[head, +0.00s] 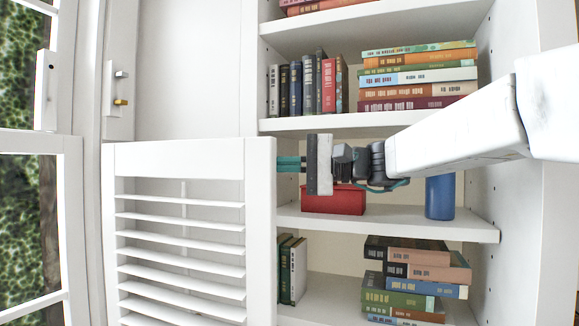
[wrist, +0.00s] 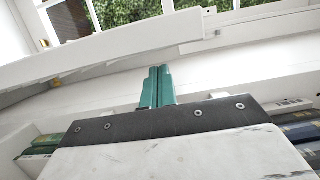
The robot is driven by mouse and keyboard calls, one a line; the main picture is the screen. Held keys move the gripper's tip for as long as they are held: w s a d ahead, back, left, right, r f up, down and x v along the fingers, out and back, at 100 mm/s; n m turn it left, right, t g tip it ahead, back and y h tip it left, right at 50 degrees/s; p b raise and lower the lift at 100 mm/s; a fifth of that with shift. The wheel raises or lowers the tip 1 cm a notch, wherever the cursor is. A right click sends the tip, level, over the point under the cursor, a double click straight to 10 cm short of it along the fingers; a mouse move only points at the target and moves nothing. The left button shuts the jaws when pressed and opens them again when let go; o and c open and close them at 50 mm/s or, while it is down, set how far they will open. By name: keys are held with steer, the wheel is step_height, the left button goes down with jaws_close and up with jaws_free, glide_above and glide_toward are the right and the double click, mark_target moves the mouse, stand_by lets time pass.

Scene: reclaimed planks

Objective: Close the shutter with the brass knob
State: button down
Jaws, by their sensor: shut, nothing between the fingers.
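A white louvered shutter (head: 180,158) stands swung out in front of the bookshelf in the head view, its slats tilted. No brass knob can be made out on its visible face. In the wrist view, a long white panel edge (wrist: 100,65), which looks like the shutter, crosses above my fingers, with a small brass piece (wrist: 55,84) under it. My gripper (head: 280,163) has teal fingers at the shutter's right edge. The fingers also show in the wrist view (wrist: 160,70), pressed together and empty. Their tips are close to the panel; I cannot tell if they touch.
The window frame (head: 75,180) is at the left. A plate beside it carries a grey piece (head: 121,74) and a brass piece (head: 121,102). Shelves behind hold books (head: 418,75), a red box (head: 333,200) and a blue cylinder (head: 440,197).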

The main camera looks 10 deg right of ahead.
mark_target(249, 164)
steer(key=x, duration=0.5)
steer(key=shift+w+a, duration=0.1)
steer(key=shift+a, duration=0.25)
steer(key=shift+d, duration=0.1)
